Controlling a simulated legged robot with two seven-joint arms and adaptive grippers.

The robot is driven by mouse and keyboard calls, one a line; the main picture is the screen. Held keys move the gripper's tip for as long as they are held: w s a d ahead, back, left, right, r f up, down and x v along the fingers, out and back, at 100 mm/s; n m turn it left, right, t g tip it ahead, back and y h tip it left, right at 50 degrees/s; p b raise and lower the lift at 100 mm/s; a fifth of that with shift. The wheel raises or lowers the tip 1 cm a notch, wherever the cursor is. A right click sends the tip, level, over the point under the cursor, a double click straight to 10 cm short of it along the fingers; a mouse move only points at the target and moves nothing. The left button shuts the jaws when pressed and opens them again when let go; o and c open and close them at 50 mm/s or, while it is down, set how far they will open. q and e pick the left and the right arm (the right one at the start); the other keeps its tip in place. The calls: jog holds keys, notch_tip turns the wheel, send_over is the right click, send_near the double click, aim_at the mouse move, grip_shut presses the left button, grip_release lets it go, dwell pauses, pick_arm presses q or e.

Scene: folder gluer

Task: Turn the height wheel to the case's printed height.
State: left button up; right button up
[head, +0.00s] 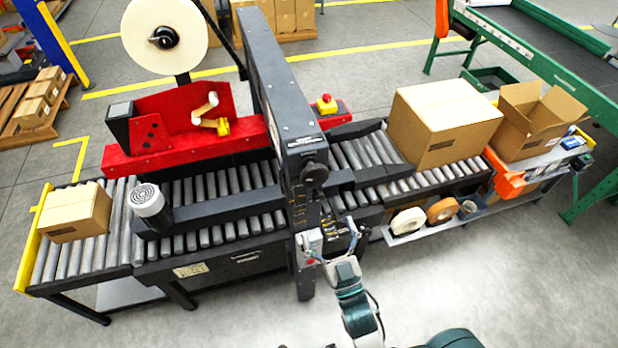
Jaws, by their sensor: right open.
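The height wheel (315,175) is a round black knob on the front of the dark upright mast (284,85) of the case sealer. A closed brown case (445,112) sits on the rollers to the right of the mast. Dark print shows on its front face, too small to read. My right gripper (333,241) is open and empty, in front of the machine, below the wheel and apart from it in the picture. My left gripper is not in view.
A red button (309,262) on a grey box is close by my right gripper. Side rails flank the rollers. A shelf (430,228) with tape rolls juts out at right. Another closed box (75,212) lies at the left end. The floor in front is clear.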

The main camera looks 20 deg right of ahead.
aim_at(317, 178)
jog(key=w+r, duration=0.1)
jog(key=w, duration=0.2)
jog(key=w+d+r+p, duration=0.1)
jog(key=w, duration=0.3)
jog(key=w+d+r, duration=0.1)
jog(key=w+r, duration=0.1)
jog(key=w, duration=0.2)
jog(key=shift+d+p, duration=0.1)
jog(key=shift+p, duration=0.25)
jog(key=shift+a+r, duration=0.6)
jog(key=shift+a, duration=0.25)
jog(key=shift+w+a+f, duration=0.35)
jog(key=shift+w+a, duration=0.4)
jog(key=shift+d, duration=0.3)
jog(key=shift+c, duration=1.1)
jog(key=shift+s+d, duration=0.1)
jog(key=shift+d, duration=0.25)
jog(key=c, duration=0.4)
jog(key=shift+s+d, duration=0.1)
jog(key=shift+d, duration=0.15)
jog(key=c, duration=0.5)
jog(key=shift+a, duration=0.15)
jog(key=shift+c, duration=0.2)
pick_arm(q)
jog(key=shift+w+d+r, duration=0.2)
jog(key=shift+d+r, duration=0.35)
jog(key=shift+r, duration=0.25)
